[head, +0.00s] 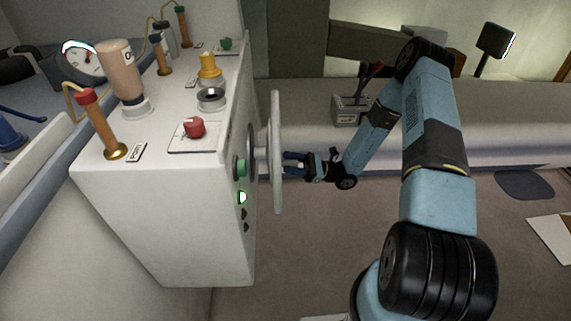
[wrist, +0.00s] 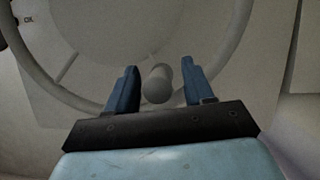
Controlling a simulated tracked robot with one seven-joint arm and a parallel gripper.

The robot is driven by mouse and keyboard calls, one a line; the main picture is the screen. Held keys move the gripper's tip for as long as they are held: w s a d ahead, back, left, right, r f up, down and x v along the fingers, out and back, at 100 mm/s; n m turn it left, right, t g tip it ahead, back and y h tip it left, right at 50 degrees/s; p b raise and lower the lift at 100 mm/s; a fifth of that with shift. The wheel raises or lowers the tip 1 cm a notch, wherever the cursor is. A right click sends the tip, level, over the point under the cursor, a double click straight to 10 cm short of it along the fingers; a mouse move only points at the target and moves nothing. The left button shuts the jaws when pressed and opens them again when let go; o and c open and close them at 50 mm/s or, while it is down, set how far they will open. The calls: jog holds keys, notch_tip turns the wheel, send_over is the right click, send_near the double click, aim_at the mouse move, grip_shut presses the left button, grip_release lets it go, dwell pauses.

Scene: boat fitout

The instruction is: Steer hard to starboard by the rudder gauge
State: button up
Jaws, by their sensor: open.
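The steering wheel (head: 277,185) is seen nearly edge-on in the head view, on the right face of the white console (head: 170,220). In the wrist view its curved rim (wrist: 52,88) crosses the picture. A grey rounded knob (wrist: 157,84) shows between my two blue fingers, with gaps on both sides. My gripper (head: 287,163) is open beside the wheel. In the wrist view my gripper (wrist: 159,76) straddles the knob without gripping it. A round gauge (head: 82,58) with a white face stands at the upper left; its needle is too small to read.
The console top carries a red knob (head: 193,127), a yellow fitting (head: 208,66) and several upright handles. Green buttons (head: 240,168) sit near the wheel. A grey lever box (head: 350,109) stands on the bench behind my arm. The floor below my gripper is clear.

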grip_shut()
dwell(0.5)
